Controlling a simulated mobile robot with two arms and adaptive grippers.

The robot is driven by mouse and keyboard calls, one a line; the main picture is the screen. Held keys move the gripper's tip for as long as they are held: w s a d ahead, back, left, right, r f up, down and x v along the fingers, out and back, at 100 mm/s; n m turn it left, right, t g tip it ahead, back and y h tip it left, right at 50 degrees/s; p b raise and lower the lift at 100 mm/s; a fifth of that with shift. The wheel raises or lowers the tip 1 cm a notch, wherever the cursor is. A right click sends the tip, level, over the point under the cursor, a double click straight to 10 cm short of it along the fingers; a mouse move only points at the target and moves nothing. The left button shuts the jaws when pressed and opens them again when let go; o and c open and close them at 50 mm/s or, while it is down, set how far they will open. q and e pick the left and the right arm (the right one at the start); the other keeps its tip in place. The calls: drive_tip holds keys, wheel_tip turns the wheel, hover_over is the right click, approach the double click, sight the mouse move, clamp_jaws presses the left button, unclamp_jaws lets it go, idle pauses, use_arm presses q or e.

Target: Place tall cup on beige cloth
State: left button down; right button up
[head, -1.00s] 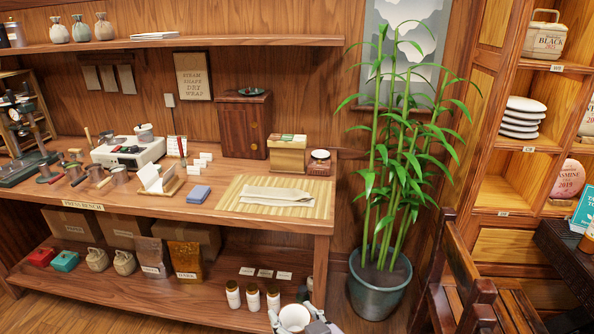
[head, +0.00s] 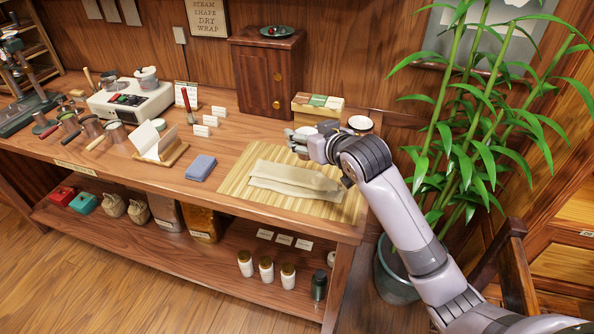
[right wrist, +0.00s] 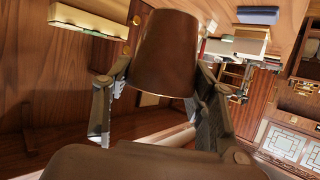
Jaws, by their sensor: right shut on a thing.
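The tall cup (right wrist: 165,55) is brown and tapered, and sits between the fingers of my right gripper (right wrist: 160,100) in the right wrist view. In the head view my right gripper (head: 312,143) is over the back edge of the bench mat, shut on the cup, which is mostly hidden there by the hand. The beige cloth (head: 285,181) lies folded on a striped straw mat (head: 240,194), in front of and below the gripper. My left gripper is not in view.
A box with a green-and-white top (head: 317,107) and a round jar (head: 361,124) stand close behind the gripper. A dark wooden cabinet (head: 265,70) is behind left. A blue cloth block (head: 201,167) lies left of the mat. The plant (head: 460,130) rises at right.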

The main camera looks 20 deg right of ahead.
drive_tip(key=w+d+r, duration=0.1)
drive_tip(key=w+r, duration=0.2)
drive_tip(key=r, duration=0.3)
drive_tip(key=f, duration=1.3)
drive_tip(key=f+p, duration=0.1)
drive_tip(key=f, duration=0.5)
drive_tip(key=shift+w+d+f, duration=0.2)
drive_tip(key=shift+d+f, duration=0.1)
drive_tip(key=shift+f, duration=0.05)
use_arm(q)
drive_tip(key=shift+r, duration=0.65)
use_arm(e)
drive_tip(key=shift+s+f, duration=0.1)
